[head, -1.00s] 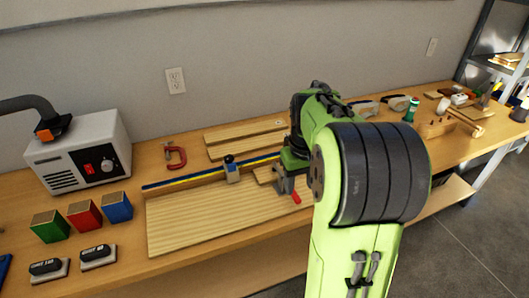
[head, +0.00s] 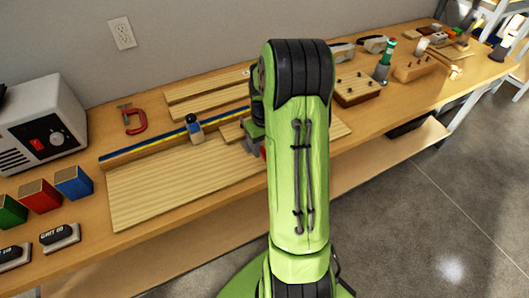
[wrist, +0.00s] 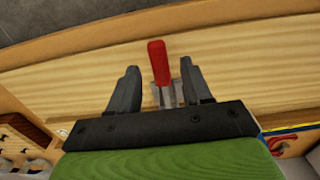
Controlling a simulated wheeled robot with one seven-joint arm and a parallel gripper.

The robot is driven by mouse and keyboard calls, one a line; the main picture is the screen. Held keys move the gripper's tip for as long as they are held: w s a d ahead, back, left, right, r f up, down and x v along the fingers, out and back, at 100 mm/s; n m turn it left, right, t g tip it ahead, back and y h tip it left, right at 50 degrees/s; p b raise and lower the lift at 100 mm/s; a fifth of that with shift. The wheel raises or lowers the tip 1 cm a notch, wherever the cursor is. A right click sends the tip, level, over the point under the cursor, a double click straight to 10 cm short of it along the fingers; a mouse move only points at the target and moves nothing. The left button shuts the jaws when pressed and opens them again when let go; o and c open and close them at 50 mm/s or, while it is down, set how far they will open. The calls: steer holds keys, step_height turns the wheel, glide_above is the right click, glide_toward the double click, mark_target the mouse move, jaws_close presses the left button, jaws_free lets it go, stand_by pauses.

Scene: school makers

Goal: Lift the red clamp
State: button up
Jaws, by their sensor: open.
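A red C-shaped clamp (head: 142,122) lies on the wooden bench behind the long board, at the left in the head view. My gripper (wrist: 160,78) is open in the wrist view, with its two dark fingers apart. A separate red-handled metal fixture (wrist: 158,62) shows between the fingers, over pale wood. I cannot tell whether either finger touches it. In the head view my arm hides most of my gripper and that fixture. The C-shaped clamp is well to the left of my arm and apart from my gripper.
The long board (head: 150,185) carries a blue and yellow rail (head: 150,145) with a small stop block (head: 195,128). A white box (head: 40,125) and coloured blocks (head: 40,197) stand left. A drilled wooden block (head: 357,90) and a green-topped bottle (head: 385,62) stand right.

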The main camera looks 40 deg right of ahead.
steer(key=shift+f, duration=0.95)
steer(key=shift+c, duration=0.2)
steer(key=shift+r, duration=0.1)
jaws_close()
